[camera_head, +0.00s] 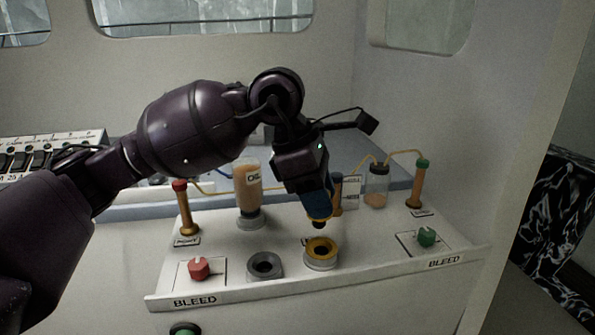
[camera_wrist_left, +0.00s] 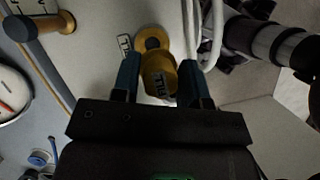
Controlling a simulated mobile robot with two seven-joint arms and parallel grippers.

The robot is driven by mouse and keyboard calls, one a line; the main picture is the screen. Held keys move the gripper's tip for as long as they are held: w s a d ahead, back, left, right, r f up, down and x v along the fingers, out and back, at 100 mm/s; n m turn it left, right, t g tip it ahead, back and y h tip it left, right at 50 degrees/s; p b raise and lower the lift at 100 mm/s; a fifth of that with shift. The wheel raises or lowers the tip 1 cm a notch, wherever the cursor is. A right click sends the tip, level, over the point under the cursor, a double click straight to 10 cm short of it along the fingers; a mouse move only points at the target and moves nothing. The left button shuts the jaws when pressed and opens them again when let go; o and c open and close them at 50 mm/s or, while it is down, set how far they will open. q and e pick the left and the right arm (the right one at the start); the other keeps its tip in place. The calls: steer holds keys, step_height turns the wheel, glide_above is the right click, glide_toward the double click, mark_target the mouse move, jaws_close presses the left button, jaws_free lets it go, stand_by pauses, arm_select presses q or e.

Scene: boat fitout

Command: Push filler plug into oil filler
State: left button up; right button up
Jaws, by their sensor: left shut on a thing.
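My left gripper (camera_head: 317,212) points down over the console and is shut on the yellow filler plug (camera_head: 320,220). In the left wrist view the plug (camera_wrist_left: 158,74), marked with dark lettering, sits between the two blue fingers of the gripper (camera_wrist_left: 160,80). The oil filler (camera_head: 321,251) is a yellow ring with a dark hole on a pale round base. The plug hangs just above it, with a visible gap. The filler's yellow ring (camera_wrist_left: 152,38) also shows past the plug in the left wrist view, partly hidden. My right gripper is not seen.
A grey ring port (camera_head: 265,265) lies left of the filler. A red knob (camera_head: 199,268) and a green knob (camera_head: 427,237) flank them. An oil bottle (camera_head: 248,188), a clear jar (camera_head: 376,187) and upright handles (camera_head: 183,210) stand behind. The console front (camera_head: 310,288) is clear.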

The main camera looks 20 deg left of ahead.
arm_select(q)
steer(key=shift+w+d+r, duration=0.15)
steer(key=shift+w+d, duration=0.2)
steer(key=shift+w, duration=0.05)
steer(key=shift+s+a+f, duration=0.1)
steer(key=shift+a+f, duration=0.05)
steer(key=shift+f, duration=0.05)
steer(key=shift+f+b, duration=0.4)
steer(key=shift+f, duration=0.95)
steer(key=shift+f+b, duration=0.85)
steer(key=shift+f, duration=0.2)
steer(key=shift+f+b, duration=0.65)
steer(key=shift+f, duration=0.35)
